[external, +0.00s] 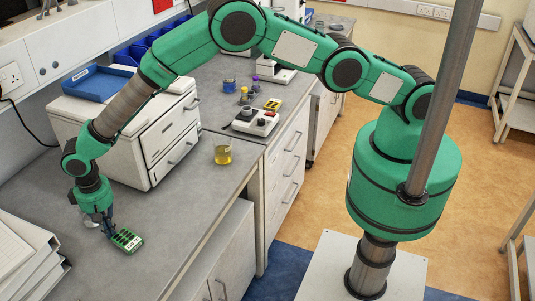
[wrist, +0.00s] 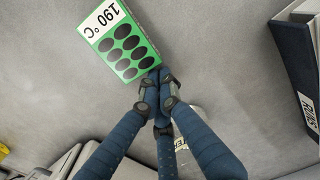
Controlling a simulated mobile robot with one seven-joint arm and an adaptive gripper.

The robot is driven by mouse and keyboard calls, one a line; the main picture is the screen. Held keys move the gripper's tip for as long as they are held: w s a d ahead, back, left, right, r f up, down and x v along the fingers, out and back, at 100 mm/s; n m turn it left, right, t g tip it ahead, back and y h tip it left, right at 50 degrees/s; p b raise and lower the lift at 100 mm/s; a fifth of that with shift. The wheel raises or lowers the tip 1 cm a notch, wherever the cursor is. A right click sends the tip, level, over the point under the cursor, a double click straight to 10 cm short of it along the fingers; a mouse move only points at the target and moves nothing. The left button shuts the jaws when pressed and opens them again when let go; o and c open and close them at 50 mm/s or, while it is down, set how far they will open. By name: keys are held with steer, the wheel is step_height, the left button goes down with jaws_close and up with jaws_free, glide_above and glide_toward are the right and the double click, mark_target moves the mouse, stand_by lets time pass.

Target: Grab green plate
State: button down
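The green plate (external: 127,240) is a small flat rectangle with several dark round spots. In the wrist view the plate (wrist: 122,45) shows a white end strip reading "190 °C". The exact contact is partly hidden by the fingertips. I cannot tell whether the plate is clear of the counter.
A white drawer unit (external: 149,136) with a blue tray (external: 97,84) stands behind my gripper. A yellow-filled beaker (external: 223,153) is at the counter's right edge. White folders (external: 22,258) are at the lower left. The counter right of the plate is clear.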

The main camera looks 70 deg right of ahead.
mark_target(160, 253)
steer(key=s+b, duration=0.1)
steer(key=s, duration=1.6)
steer(key=shift+s, duration=0.15)
steer(key=shift+r, duration=0.1)
step_height(160, 253, up, 10)
steer(key=p, duration=0.3)
stand_by(0.4)
steer(key=shift+a, duration=0.1)
steer(key=s+a+n+b, duration=0.1)
steer(key=s+a+n, duration=0.1)
steer(key=a+n, duration=0.7)
steer(key=shift+s+a+f+n, duration=0.25)
steer(key=shift+s+n, duration=0.1)
steer(key=shift+n, duration=2.15)
